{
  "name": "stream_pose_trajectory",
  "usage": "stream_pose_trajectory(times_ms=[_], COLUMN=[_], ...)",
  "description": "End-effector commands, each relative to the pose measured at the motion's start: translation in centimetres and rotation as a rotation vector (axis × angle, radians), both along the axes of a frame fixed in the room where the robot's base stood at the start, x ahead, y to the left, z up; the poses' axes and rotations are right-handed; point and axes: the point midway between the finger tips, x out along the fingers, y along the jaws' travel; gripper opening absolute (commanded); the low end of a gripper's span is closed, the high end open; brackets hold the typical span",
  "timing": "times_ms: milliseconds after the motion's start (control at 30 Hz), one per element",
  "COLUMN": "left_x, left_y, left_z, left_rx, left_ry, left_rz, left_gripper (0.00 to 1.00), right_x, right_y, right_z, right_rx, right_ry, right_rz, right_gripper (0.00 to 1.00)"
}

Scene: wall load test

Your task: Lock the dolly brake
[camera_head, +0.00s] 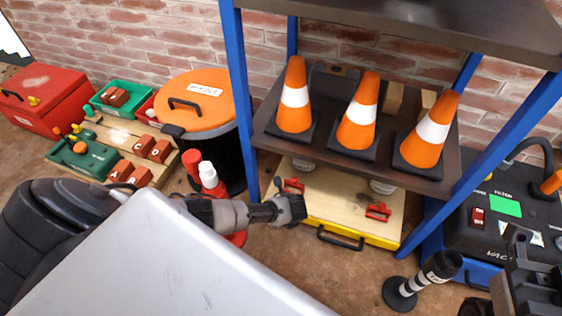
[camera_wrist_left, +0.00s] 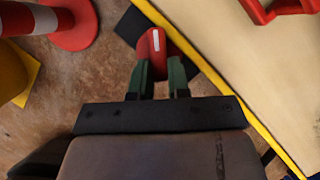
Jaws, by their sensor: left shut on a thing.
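The dolly (camera_head: 325,202) is a low wooden platform with a yellow front edge and a black handle, under the shelf. My left gripper (camera_head: 297,209) reaches its front left corner in the head view. In the left wrist view, the left gripper (camera_wrist_left: 160,66) is shut on a red lever (camera_wrist_left: 151,42) with a white stripe. The lever sits at a black plate (camera_wrist_left: 128,26) beside the dolly's yellow edge (camera_wrist_left: 205,68). In the head view the lever is hidden by the gripper. My dark right gripper (camera_head: 530,268) is at the lower right; its fingers are unclear.
Red clamps (camera_head: 378,212) lie on the dolly. A blue-posted shelf (camera_head: 424,184) with orange cones (camera_head: 361,115) stands above. A red-and-white post (camera_head: 211,182) stands left of the dolly. A black-and-white post (camera_head: 428,279) and a blue-black vacuum (camera_head: 490,235) are right. Floor in front is open.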

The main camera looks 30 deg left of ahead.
Motion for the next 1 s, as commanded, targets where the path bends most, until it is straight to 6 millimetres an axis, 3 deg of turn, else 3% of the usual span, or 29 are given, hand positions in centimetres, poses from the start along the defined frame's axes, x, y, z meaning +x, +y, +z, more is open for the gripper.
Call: stream_pose_trajectory(times_ms=[500, 1000], left_x=[0.84, 1.05], left_y=[-0.22, -0.13], left_z=[-0.02, 0.01], left_rx=[0.001, 0.002], left_ry=[0.001, 0.0], left_rz=[0.388, 0.49], left_gripper=[0.0, 0.0], right_x=[-0.15, -0.07], right_y=[-0.02, 0.01], right_z=[-0.24, -0.17], right_rx=[0.001, 0.0], right_ry=[0.013, 0.011], right_rz=[0.001, 0.001], right_gripper=[0.0, 0.0])
